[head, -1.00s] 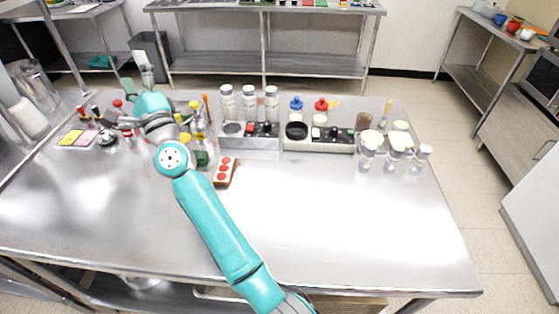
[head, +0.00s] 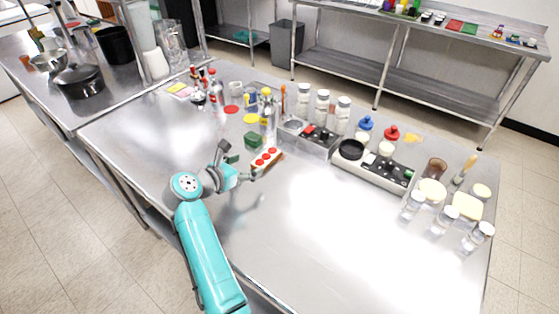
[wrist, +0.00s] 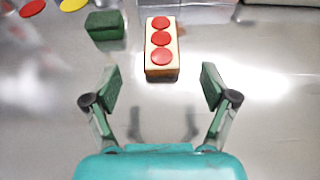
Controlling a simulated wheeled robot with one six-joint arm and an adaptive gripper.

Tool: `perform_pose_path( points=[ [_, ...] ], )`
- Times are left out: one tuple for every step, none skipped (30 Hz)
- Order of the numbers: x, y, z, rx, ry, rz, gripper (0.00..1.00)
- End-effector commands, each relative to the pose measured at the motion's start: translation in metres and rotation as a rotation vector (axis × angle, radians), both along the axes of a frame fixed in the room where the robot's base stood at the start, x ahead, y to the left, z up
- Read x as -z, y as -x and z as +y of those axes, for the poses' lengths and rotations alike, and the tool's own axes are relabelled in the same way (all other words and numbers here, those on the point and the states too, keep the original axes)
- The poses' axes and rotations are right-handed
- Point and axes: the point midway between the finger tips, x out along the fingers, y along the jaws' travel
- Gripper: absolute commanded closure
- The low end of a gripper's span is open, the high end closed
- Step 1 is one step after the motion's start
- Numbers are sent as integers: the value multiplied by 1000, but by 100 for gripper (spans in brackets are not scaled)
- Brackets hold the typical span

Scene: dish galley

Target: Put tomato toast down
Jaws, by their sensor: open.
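The tomato toast (head: 266,158) is a pale oblong slice with three red tomato rounds in a row. It rests on the steel table. In the wrist view the toast (wrist: 162,62) stands upper centre, beyond the fingertips and lined up with the gap between them. My gripper (head: 244,166) is low over the table on the near left side of the toast. In the wrist view the gripper (wrist: 160,86) has its green fingers wide apart with nothing between them.
A dark green block (head: 254,139) lies left of the toast; it also shows in the wrist view (wrist: 105,25). Red and yellow discs, bottles and shakers stand behind. A white tray (head: 368,172) with a black bowl is to the right. The table front is clear.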

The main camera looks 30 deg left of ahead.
Motion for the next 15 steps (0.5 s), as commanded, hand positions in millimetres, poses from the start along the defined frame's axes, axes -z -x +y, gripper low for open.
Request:
perform_pose_path(
  points=[
    [3, -9, -2, 3, 1, 0, 16],
    [5, -13, -2, 2, 2, 0, 16],
    [6, -19, -3, 2, 0, -1, 16],
    [8, -22, -3, 2, 0, -1, 16],
    [9, -26, -3, 3, 1, -1, 16],
    [11, -29, -3, 2, 1, -2, 16],
    [12, -32, -3, 1, 1, -2, 16],
    [13, -34, -3, 1, 1, -2, 16],
    [14, -36, -4, 1, 1, -2, 16],
    [14, -37, -4, 1, 1, -2, 16],
    [15, -38, -4, 1, 1, -2, 16],
    [16, -40, -5, 2, 1, -2, 16],
    [17, -43, -5, 2, 1, -2, 16],
    [19, -46, -6, 2, 1, -2, 16],
    [21, -50, -6, 2, 1, -2, 16]
  ],
)
